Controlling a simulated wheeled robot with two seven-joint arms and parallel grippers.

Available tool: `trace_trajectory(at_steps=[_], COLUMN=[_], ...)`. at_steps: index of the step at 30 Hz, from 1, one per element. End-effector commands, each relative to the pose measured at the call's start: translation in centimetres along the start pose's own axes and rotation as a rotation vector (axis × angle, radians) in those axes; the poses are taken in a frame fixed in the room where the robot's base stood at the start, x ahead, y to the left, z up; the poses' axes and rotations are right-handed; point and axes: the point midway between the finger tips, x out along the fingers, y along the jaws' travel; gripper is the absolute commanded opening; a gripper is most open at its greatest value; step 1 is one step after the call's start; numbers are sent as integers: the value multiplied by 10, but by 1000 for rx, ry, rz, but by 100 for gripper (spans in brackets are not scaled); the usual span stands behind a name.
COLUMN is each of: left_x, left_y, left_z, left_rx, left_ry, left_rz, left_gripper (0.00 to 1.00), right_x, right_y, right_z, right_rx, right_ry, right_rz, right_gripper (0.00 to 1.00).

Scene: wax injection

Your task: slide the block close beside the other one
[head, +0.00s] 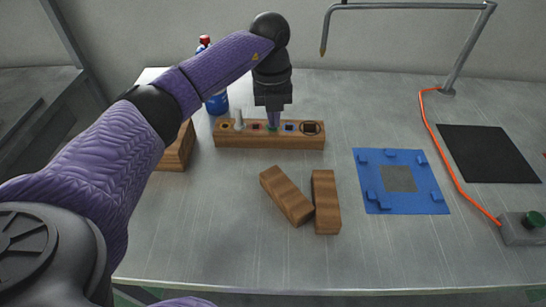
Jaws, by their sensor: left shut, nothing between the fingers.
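Two brown wooden blocks lie near the middle of the metal table in the head view. The left block (286,194) is tilted, its far end leaning to the left. The right block (326,201) lies nearly straight away from me. Their near ends are close together or touching; a wedge-shaped gap opens between their far ends. My left gripper (272,125) is shut and empty, pointing down over the wooden strip with holes, beyond both blocks and apart from them. Whether its fingertips touch the strip I cannot tell. My right gripper is not in view.
The wooden strip (230,139) bears a pale peg and coloured marks. Another wooden piece (178,150) and a blue bottle (217,104) are partly behind my left arm. A blue fixture plate (369,187), black mat (490,153), orange cable (442,158) and green-button box (524,229) are right.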

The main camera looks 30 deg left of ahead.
Motion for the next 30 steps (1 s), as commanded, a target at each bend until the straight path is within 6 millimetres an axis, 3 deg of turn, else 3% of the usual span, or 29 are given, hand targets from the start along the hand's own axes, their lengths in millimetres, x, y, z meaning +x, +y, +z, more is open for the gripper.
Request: trace_trajectory(at_steps=[5,17,24,30], left_x=[13,102,96,97], left_y=[9,11,10,10], left_z=[7,8,-25,-32], left_rx=[-16,-13,-11,-14], left_ry=[-29,-26,-30,-29], left_rz=[43,40,36,36], left_gripper=[0,0,0,0], right_x=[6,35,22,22], right_y=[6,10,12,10], right_z=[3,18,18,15], right_rx=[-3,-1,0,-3], right_ry=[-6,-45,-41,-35], right_rz=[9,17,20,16], right_gripper=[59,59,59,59])
